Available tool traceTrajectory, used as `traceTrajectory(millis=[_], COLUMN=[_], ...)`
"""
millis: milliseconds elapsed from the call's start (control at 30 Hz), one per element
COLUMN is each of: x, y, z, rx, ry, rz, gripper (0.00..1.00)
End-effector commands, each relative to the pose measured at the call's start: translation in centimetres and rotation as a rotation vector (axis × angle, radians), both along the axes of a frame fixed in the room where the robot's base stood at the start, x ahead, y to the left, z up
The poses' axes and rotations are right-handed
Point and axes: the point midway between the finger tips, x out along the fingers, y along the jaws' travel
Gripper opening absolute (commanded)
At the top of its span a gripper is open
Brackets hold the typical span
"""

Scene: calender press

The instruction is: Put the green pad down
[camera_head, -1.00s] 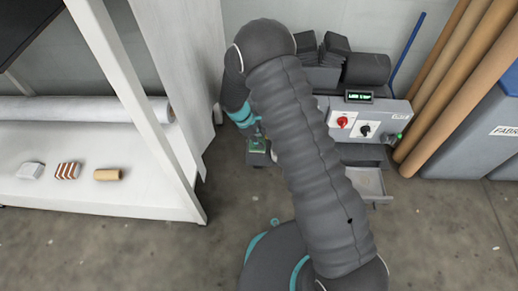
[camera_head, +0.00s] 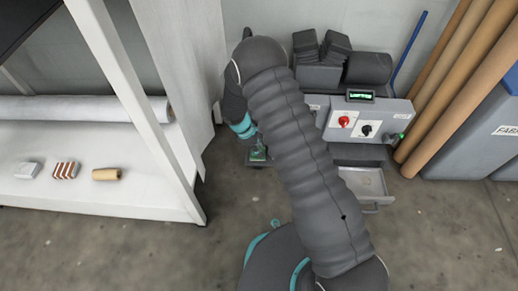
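The green pad (camera_head: 257,152) is a small green patch at the end of my arm, beside the left side of the grey machine. My gripper (camera_head: 254,144) is at or just above it, mostly hidden behind my wrist with its teal band. The fingers are too small and covered to tell whether they are open or shut, or whether they touch the pad. A small dark tray-like surface (camera_head: 258,163) shows just under the pad. I cannot tell whether the pad rests on it.
The grey machine (camera_head: 392,112) has a lit display (camera_head: 360,96), a red knob (camera_head: 344,121) and a black knob (camera_head: 366,130). An open drawer (camera_head: 368,183) sits below. A white shelf (camera_head: 100,180) with small items stands left. Brown rolls (camera_head: 460,85) lean right.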

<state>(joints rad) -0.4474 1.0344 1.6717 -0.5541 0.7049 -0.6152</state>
Motion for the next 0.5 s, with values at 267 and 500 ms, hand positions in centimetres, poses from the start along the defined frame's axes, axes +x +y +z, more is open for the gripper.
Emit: traceTrajectory(millis=[267, 500], x=[-0.01, 0.05], y=[-0.01, 0.16], z=[0.01, 0.79], rx=[0.0, 0.001], ry=[0.0, -0.001], rz=[0.0, 0.0], gripper=[0.53, 0.53])
